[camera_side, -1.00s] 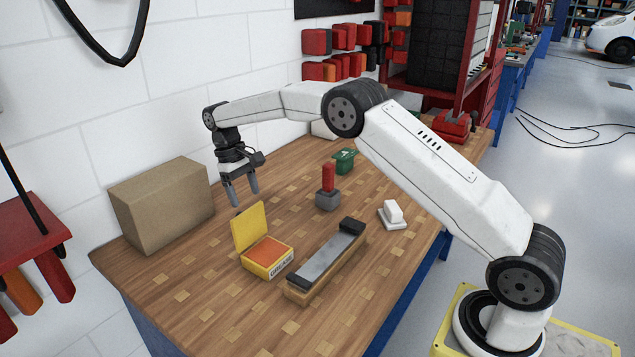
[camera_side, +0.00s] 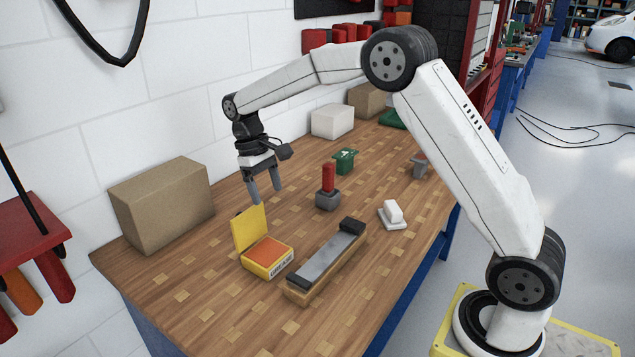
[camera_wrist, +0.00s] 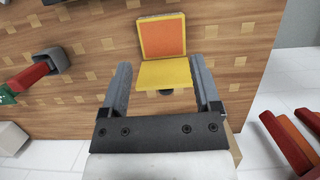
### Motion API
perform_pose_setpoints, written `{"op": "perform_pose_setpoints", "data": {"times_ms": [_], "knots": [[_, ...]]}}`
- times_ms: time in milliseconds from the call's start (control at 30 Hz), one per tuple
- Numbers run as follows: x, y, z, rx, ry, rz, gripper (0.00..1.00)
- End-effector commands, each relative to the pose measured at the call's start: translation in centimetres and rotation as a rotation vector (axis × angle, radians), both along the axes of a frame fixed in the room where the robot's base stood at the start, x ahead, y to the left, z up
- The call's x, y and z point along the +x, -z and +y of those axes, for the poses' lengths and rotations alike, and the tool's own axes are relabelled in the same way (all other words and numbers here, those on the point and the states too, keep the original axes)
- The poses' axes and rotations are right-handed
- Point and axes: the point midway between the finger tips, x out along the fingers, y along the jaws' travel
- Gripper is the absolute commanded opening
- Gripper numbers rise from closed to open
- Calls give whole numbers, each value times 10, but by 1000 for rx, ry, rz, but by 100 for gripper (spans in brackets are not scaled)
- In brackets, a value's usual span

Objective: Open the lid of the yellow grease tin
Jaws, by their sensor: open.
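The yellow grease tin (camera_side: 267,262) stands on the workbench with its orange contents showing. Its yellow lid (camera_side: 249,228) is open, standing up steeply from the back edge of the tin. In the wrist view the orange contents (camera_wrist: 162,38) and the lid (camera_wrist: 164,75) show just beyond my fingers. My gripper (camera_side: 264,195) is open and empty, pointing down behind and above the lid, apart from it. In the wrist view the gripper (camera_wrist: 160,66) has its two fingers spread on either side of the lid, with nothing held.
A sharpening stone (camera_side: 325,258) on a wooden base lies right of the tin. A red-handled grey block (camera_side: 327,192), a green box (camera_side: 345,161) and a white object (camera_side: 393,213) stand farther right. A cardboard box (camera_side: 160,205) stands at the wall. The bench front left is clear.

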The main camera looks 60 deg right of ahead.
Motion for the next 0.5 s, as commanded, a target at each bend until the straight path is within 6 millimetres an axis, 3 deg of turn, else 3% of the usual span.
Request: {"op": "perform_pose_setpoints", "data": {"times_ms": [200, 500], "knots": [[-16, -8, 1, 0, 0, -1, 80], [-23, -10, 1, 0, 0, 0, 80]]}}
